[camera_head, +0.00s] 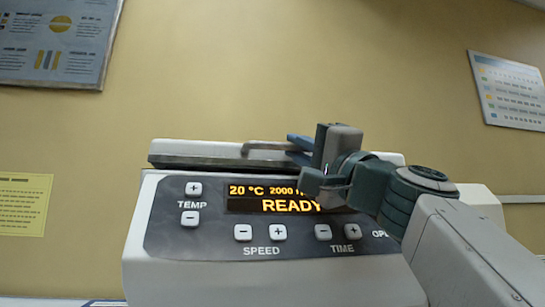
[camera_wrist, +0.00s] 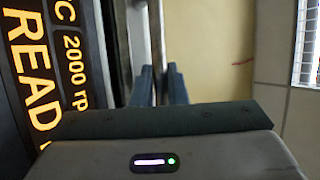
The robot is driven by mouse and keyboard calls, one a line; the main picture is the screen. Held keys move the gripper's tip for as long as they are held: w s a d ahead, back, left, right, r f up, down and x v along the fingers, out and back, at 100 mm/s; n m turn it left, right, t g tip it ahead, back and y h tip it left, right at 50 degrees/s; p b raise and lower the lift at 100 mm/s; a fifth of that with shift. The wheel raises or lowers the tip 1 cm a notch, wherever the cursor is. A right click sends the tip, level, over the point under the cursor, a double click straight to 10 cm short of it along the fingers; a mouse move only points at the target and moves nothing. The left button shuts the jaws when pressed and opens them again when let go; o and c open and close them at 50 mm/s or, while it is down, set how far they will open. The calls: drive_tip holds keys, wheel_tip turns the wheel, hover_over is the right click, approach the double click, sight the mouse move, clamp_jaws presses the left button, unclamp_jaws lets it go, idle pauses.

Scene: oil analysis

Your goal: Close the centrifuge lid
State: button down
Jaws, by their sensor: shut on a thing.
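The centrifuge (camera_head: 270,275) is a white box with a dark front panel. Its display (camera_head: 265,200) reads 20 °C, 2000 and READY. The centrifuge lid (camera_head: 195,150) lies low and nearly flat along the top, with a dark line under its front edge. A grey bar handle (camera_head: 262,146) runs along the lid's front. My gripper (camera_head: 294,147) reaches in from the right and is shut on this handle. In the wrist view, the blue-grey fingers of my gripper (camera_wrist: 159,72) stand either side of the handle (camera_wrist: 157,35). My arm hides the lid's right part and some of the display.
The OPEN label (camera_head: 380,234) is partly hidden by my arm. The yellow wall behind carries posters (camera_head: 58,40) and a yellow notice (camera_head: 22,204). The space above the lid is free.

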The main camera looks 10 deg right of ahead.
drive_tip(key=shift+w+f, duration=0.35)
drive_tip(key=shift+f, duration=0.1)
drive_tip(key=c, duration=1.7)
unclamp_jaws()
